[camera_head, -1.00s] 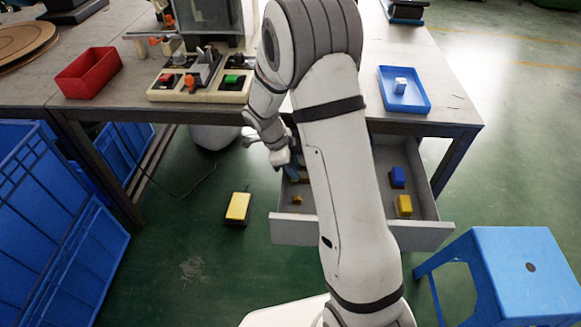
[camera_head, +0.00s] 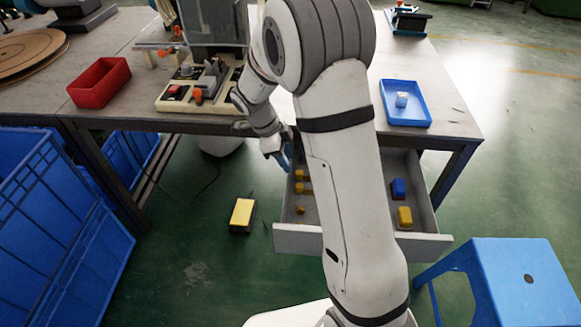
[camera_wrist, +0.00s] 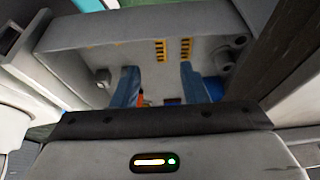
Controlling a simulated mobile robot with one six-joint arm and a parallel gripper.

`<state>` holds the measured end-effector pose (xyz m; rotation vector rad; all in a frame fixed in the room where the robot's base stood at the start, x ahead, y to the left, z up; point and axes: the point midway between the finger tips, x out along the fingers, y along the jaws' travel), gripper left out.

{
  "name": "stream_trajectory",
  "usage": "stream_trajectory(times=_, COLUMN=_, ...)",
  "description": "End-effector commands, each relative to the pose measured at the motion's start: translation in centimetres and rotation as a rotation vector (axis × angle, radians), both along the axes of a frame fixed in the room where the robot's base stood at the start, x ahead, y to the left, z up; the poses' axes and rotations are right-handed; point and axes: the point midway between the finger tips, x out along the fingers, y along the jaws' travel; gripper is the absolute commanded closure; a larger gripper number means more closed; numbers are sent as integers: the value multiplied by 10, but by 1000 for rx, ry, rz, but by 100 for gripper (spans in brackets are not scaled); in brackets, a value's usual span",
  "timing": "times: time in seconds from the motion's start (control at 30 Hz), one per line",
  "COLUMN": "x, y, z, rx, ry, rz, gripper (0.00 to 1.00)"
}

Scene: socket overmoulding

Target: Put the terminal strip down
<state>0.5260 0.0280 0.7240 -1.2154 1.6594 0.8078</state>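Yellow terminal strips (camera_head: 303,188) lie in the left part of the open drawer (camera_head: 420,205). In the wrist view two yellow-and-black strips (camera_wrist: 162,50) lie side by side on the drawer floor, beyond the fingertips. My gripper (camera_head: 284,160) is at the drawer's back left, under the table edge. In the wrist view its blue fingers (camera_wrist: 158,70) stand apart, with no strip clearly held between them. A small orange thing (camera_wrist: 140,99) shows beside the left finger; I cannot tell what it is.
The drawer's right part holds a blue block (camera_head: 398,188) and a yellow block (camera_head: 404,216). The table carries a red bin (camera_head: 100,82), a fixture (camera_head: 190,92) and a blue tray (camera_head: 405,103). A blue stool (camera_head: 500,270) stands at right. A yellow-topped box (camera_head: 242,213) is on the floor.

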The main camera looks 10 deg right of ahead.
Motion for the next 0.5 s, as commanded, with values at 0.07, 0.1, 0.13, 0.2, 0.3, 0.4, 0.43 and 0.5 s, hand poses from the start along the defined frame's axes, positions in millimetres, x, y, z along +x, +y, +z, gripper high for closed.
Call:
stream_trajectory(times=0.07, x=2, y=6, z=15, rx=1, ry=-2, rz=1, gripper=60)
stream_trajectory(times=0.1, x=3, y=8, z=20, rx=1, ry=-2, rz=1, gripper=60)
stream_trajectory(times=0.13, x=3, y=9, z=24, rx=1, ry=-2, rz=-1, gripper=60)
stream_trajectory(times=0.2, x=4, y=12, z=30, rx=1, ry=-2, rz=-1, gripper=60)
stream_trajectory(times=0.3, x=3, y=13, z=36, rx=4, ry=2, rz=6, gripper=60)
stream_trajectory(times=0.4, x=-4, y=10, z=46, rx=26, ry=19, rz=62, gripper=60)
stream_trajectory(times=0.43, x=-7, y=8, z=49, rx=39, ry=27, rz=93, gripper=60)
stream_trajectory(times=0.5, x=-19, y=2, z=61, rx=75, ry=52, rz=192, gripper=60)
